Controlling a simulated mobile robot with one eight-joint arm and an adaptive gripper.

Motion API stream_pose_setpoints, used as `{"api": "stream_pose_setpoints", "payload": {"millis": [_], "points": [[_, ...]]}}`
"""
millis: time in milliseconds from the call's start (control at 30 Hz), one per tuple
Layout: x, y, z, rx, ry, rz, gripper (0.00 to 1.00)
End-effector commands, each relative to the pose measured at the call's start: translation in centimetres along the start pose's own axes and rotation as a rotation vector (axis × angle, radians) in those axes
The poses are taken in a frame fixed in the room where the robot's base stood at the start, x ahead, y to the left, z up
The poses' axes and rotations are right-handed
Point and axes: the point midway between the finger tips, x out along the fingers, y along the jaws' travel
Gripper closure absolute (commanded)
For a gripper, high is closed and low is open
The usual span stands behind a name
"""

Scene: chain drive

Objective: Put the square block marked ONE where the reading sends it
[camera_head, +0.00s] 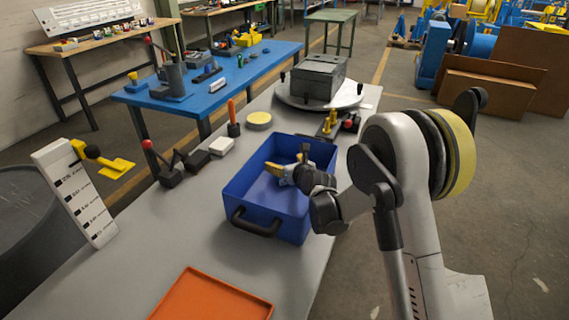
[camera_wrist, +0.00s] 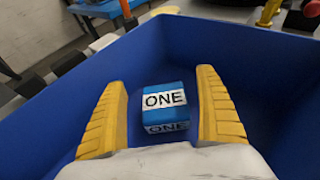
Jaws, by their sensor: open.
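The blue block marked ONE (camera_wrist: 165,105) sits inside the blue bin (camera_head: 236,187), on its floor as far as I can tell. Black ONE lettering on white shows on its top and front faces. My gripper (camera_wrist: 160,80) is open, its yellow fingers on either side of the block with gaps on both sides. In the head view my gripper (camera_head: 283,172) reaches down into the bin, and I cannot make out the block there. A white upright scale (camera_head: 77,195) with black marks stands at the left, with a yellow pointer (camera_head: 108,163) near its upper part. Its lettering is too small to read surely.
An orange tray (camera_head: 212,298) lies at the near end of the grey table. Bare tabletop lies between tray and bin.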

Motion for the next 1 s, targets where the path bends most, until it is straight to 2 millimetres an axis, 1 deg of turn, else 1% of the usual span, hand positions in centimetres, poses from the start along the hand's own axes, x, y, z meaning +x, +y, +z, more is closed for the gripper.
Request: {"api": "stream_pose_setpoints", "payload": {"millis": [33,100,400,533,700,867,933,967,1000], "points": [[-0.3,0.0,0.7,0.0,0.0,0.0,0.16],[-0.9,0.0,1.3,0.0,0.0,0.0,0.16],[-8.2,-0.1,1.1,0.001,0.0,-0.001,0.16],[-10.5,0.0,1.1,0.001,0.0,-0.001,0.16],[-12.1,0.0,0.9,0.0,0.0,0.0,0.16],[-12.4,0.0,0.9,0.001,-0.001,0.0,0.16],[-12.7,-0.1,1.6,0.024,-0.015,0.0,0.16],[-12.9,-0.1,2.2,0.048,-0.029,-0.001,0.16],[-13.5,-0.3,3.6,0.098,-0.058,-0.002,0.16]]}}
